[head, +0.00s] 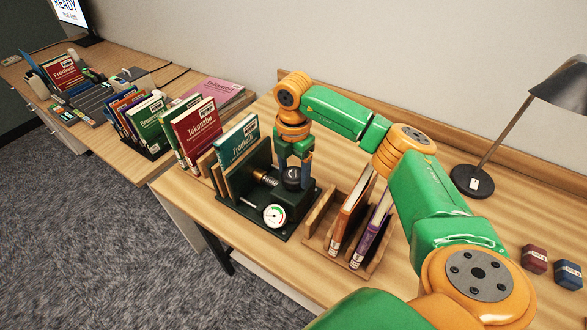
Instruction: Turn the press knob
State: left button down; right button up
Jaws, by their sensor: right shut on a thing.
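The press (254,212) stands on the wooden desk, with a dark green base and a round white gauge (275,215) on its front. The black press knob (292,181) is on top at the right side of the press. My right gripper (293,174) points down over the knob and is shut on it, with its fingers at either side. The gripper partly covers the knob's top. My left gripper is not in view.
A wooden rack (317,222) with two tilted books stands right of the press. A desk lamp (470,181) and red (534,259) and blue (568,275) blocks are farther right. Upright books, including a red one (198,132), stand to the left. The wall is behind.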

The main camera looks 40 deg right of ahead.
aim_at(293, 174)
jog(key=m, duration=0.4)
jog(key=shift+w+r+m+p, duration=0.1)
jog(key=shift+r+m+p, duration=0.05)
jog(key=shift+m+p, duration=0.25)
dwell(0.4)
jog(key=o, duration=1.4)
jog(key=shift+c, duration=0.2)
notch_tip(293, 174, up, 6)
jog(key=shift+r+b, duration=0.2)
jog(key=shift+b, duration=0.9)
jog(key=shift+r, duration=0.3)
